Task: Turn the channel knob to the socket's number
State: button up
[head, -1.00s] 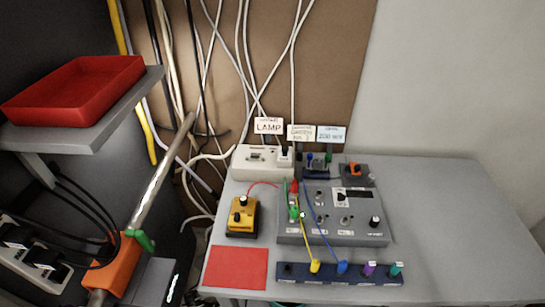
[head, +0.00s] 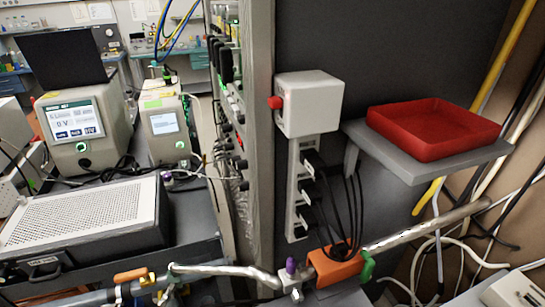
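My gripper is not in view. The grey panel with knobs that stood on the table in the earlier head view is outside the picture now, so no channel knob can be singled out. A white socket strip (head: 292,225) is mounted upright on the dark wall, with several black plugs (head: 308,195) in it and black cables running down. No number can be read on the strip. The corner of a white box (head: 516,291) shows at the bottom right, cut off by the picture edge.
A grey box (head: 310,103) with a red button (head: 275,102) sits above the strip. A red tray (head: 432,130) rests on a grey shelf (head: 432,166). A metal pipe (head: 425,227) with an orange block (head: 336,267) crosses below. Instruments with screens (head: 80,125) stand at left.

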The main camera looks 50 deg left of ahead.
aim_at(233, 159)
jog(key=u, duration=1.55)
